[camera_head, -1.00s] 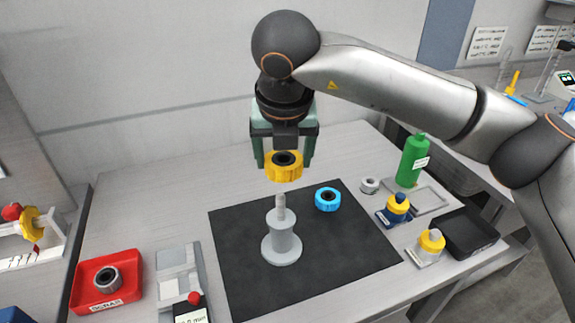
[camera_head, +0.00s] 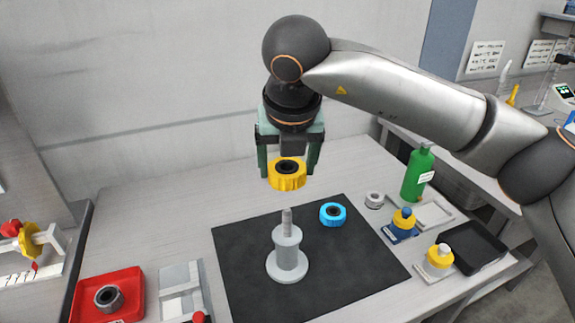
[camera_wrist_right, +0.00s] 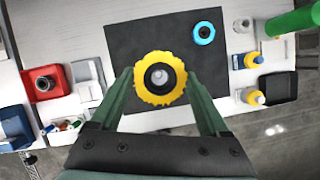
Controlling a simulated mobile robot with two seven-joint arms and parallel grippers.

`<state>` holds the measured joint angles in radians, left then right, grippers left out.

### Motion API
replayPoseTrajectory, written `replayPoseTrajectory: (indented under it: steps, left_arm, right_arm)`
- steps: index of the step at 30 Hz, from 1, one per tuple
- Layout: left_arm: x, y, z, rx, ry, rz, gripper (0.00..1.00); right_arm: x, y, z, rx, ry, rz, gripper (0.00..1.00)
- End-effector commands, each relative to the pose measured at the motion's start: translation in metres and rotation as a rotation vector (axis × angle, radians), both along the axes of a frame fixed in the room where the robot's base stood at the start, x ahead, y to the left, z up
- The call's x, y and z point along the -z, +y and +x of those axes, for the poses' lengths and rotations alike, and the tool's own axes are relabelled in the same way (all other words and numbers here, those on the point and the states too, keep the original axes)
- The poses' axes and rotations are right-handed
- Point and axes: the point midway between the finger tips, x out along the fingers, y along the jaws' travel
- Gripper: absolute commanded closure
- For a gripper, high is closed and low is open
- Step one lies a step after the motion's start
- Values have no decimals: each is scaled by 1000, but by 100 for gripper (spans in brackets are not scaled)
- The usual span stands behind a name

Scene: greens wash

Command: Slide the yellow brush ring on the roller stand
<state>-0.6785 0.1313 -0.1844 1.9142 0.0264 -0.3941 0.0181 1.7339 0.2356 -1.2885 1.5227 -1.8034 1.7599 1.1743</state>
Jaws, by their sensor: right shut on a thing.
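The yellow brush ring (camera_head: 287,181) is held between the fingers of my right gripper (camera_head: 288,165), above the dark mat. It also shows in the right wrist view (camera_wrist_right: 142,89), with the stand's pale post visible through its hole. The grey roller stand (camera_head: 287,259) stands upright on the mat, its thin post top (camera_head: 287,214) a little below the ring. The ring and the post are apart. The blue ring (camera_head: 332,213) lies on the mat to the right of the stand. My left gripper is not in view.
The dark mat (camera_head: 240,270) is otherwise bare. A red tray (camera_head: 131,313) with a dark ring is at the left. A green bottle (camera_head: 416,178), small yellow and blue bottles (camera_head: 403,220) and a black tray (camera_head: 488,242) stand at the right.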

Motion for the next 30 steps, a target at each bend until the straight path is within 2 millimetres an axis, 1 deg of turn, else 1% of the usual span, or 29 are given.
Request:
replayPoseTrajectory:
  steps: [1, 9, 14, 17, 21, 30]
  left_arm:
    - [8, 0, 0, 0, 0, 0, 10]
    - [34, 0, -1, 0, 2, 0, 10]
    - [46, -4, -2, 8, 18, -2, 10]
    - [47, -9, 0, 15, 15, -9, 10]
    - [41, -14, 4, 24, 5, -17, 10]
    - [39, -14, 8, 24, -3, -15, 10]
  right_arm:
    - [8, 0, 0, 0, 0, 0, 76]
    - [36, 0, 0, 0, 0, 0, 76]
    - [49, 0, 0, 0, 0, 0, 76]
    - [54, 0, 0, 0, 0, 0, 76]
    - [55, 0, 0, 0, 0, 0, 76]
    - [54, 0, 0, 0, 0, 0, 76]
